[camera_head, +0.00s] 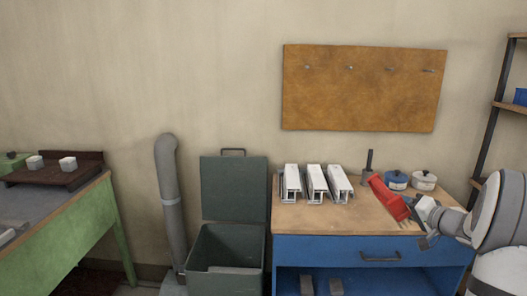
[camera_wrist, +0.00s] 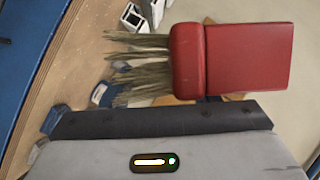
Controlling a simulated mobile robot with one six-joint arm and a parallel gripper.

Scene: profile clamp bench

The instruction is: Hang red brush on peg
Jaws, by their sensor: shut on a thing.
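The red brush (camera_head: 388,197) is tilted above the right part of the bench top in the head view. In the wrist view its red block (camera_wrist: 248,58) and pale bristles (camera_wrist: 140,68) show, with the bristles pointing left. My gripper (camera_head: 421,212) is shut on the brush at its right side; the exact grip is partly hidden. A brown board (camera_head: 365,105) hangs on the wall above the bench, clear of the brush. It has several small metal pegs in a row near its top, among them a left peg (camera_head: 308,67) and a right peg (camera_head: 429,70). The pegs in view are bare.
The blue bench (camera_head: 330,249) carries white profile clamps (camera_head: 316,184), a dark upright post (camera_head: 369,163) and two lidded pots (camera_head: 397,180), (camera_head: 424,180). A green bin (camera_head: 234,190) with a raised lid stands left of it. A shelf rack (camera_head: 497,105) stands right. The wall below the board is clear.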

